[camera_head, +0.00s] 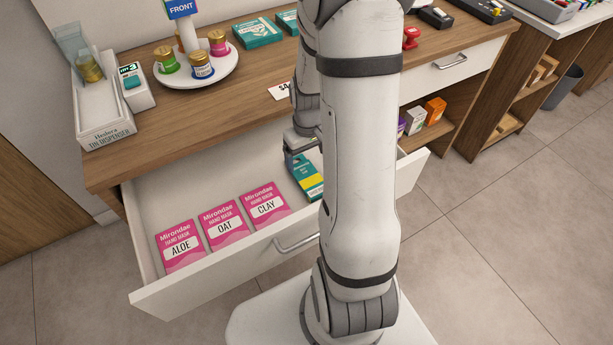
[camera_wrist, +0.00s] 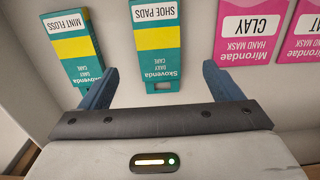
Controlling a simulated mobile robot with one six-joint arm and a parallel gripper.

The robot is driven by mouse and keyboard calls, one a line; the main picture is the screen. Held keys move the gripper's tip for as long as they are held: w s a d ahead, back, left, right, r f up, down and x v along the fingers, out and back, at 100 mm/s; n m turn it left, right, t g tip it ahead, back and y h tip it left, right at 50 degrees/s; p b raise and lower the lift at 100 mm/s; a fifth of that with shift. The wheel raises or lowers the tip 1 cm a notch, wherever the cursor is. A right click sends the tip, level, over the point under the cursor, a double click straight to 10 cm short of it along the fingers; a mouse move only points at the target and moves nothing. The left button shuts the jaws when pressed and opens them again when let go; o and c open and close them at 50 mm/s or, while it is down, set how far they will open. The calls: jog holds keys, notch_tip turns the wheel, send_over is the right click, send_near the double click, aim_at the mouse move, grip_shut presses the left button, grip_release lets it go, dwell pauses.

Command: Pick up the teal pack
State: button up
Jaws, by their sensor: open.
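Two teal packs with yellow bands lie in the open drawer. In the wrist view the teal pack marked Shoe Pads (camera_wrist: 156,45) is in line with the space between my gripper's fingers. The teal pack marked Mint Floss (camera_wrist: 75,45) lies to its left, close to the left finger. My gripper (camera_wrist: 160,68) is open, and no pack is held. In the head view my gripper (camera_head: 298,150) is over the drawer, and part of a teal and yellow pack (camera_head: 308,180) shows beside it. My arm hides the rest of that area.
Pink hand masks marked Aloe (camera_head: 180,246), Oat (camera_head: 226,223) and Clay (camera_head: 266,205) lie in the drawer (camera_head: 215,270). Other teal boxes (camera_head: 257,32) lie on the wooden counter (camera_head: 195,115), by a white round stand (camera_head: 200,75) with small tins. The drawer's walls surround the packs.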

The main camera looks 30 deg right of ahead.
aim_at(309, 178)
notch_tip(309, 178, down, 8)
jog(key=shift+s+d, duration=0.15)
dwell(0.3)
jog(key=c, duration=1.1)
